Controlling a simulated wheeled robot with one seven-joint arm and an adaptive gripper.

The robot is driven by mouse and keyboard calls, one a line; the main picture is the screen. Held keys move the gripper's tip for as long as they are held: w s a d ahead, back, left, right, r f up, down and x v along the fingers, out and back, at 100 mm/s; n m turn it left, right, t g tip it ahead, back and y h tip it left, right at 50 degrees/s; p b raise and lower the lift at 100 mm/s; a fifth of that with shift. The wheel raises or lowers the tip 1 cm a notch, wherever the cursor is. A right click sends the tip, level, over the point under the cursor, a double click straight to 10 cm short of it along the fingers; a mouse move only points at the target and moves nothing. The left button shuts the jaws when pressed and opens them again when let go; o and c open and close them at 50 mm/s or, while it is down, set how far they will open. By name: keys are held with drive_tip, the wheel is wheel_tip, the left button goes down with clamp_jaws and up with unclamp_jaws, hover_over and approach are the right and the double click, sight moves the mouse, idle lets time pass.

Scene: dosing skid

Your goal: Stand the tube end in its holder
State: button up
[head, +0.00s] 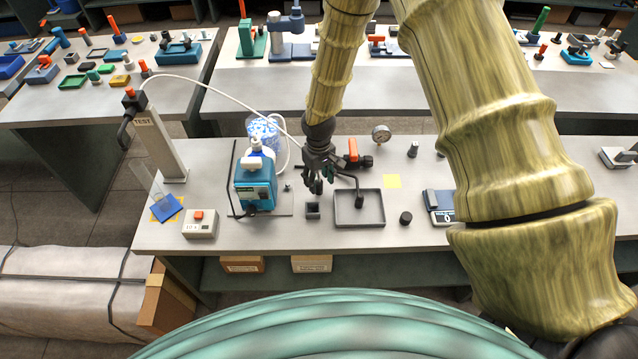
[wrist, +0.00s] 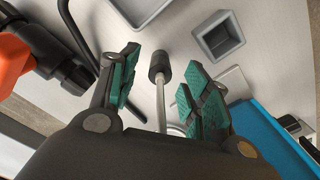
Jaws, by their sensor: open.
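The tube end shows in the wrist view as a short dark cylinder (wrist: 158,75) on a thin pale tube (wrist: 161,108). My gripper (wrist: 160,90) is open, with green-padded fingers on either side of the tube and a visible gap on both sides. In the head view my gripper (head: 320,188) points down over the bench, and I cannot make out the tube end there. The holder, a small grey square cup (head: 312,211), stands just in front of my gripper. In the wrist view the holder (wrist: 217,37) lies beyond the fingers, up and right, and looks empty.
A blue dosing pump (head: 254,190) stands left of my gripper. A shallow grey tray (head: 382,222) lies right of the holder. An orange-handled valve (head: 352,150) and a bent dark pipe are close behind on the right. A white hose runs from the TEST post (head: 160,145).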

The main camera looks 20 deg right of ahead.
drive_tip(key=shift+f, duration=0.65)
clamp_jaws()
drive_tip(key=shift+r, duration=0.1)
